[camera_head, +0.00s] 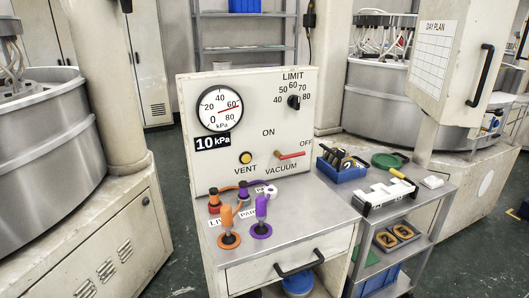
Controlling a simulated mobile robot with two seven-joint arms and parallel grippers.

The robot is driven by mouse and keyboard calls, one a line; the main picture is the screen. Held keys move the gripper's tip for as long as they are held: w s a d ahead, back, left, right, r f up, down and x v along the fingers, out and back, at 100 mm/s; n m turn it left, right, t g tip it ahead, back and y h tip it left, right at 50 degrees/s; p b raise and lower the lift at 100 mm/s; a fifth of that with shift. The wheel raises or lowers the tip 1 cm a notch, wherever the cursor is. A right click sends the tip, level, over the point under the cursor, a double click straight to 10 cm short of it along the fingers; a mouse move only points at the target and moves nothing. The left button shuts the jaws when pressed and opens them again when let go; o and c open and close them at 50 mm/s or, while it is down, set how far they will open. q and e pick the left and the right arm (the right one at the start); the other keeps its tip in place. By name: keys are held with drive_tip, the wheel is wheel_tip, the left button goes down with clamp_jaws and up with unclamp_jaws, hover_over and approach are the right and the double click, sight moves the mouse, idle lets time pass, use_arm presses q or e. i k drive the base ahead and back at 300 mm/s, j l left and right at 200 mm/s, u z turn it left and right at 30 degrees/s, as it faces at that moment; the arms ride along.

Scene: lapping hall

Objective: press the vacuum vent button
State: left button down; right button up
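The vent button (245,157) is a yellow round button in a dark ring, low on the upright white control panel (225,88), above the word VENT. To its right a red vacuum lever (290,155) points right, below the word OFF. A black limit knob (294,102) is at the upper right. Nothing covers the button. Neither of my grippers shows in this view.
Orange (227,218) and purple (261,208) handled tools stand on the cabinet top (305,203) before the panel, with hoses behind. A grey cart (420,190) with a blue bin (343,172) stands at right. Large round machines flank the cabinet.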

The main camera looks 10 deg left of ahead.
sight(246, 158)
drive_tip(key=i+l, duration=0.3)
drive_tip(key=l, duration=0.15)
drive_tip(key=i+l, duration=0.25)
drive_tip(key=l, duration=0.15)
drive_tip(key=i+l, duration=0.3)
drive_tip(key=l, duration=0.15)
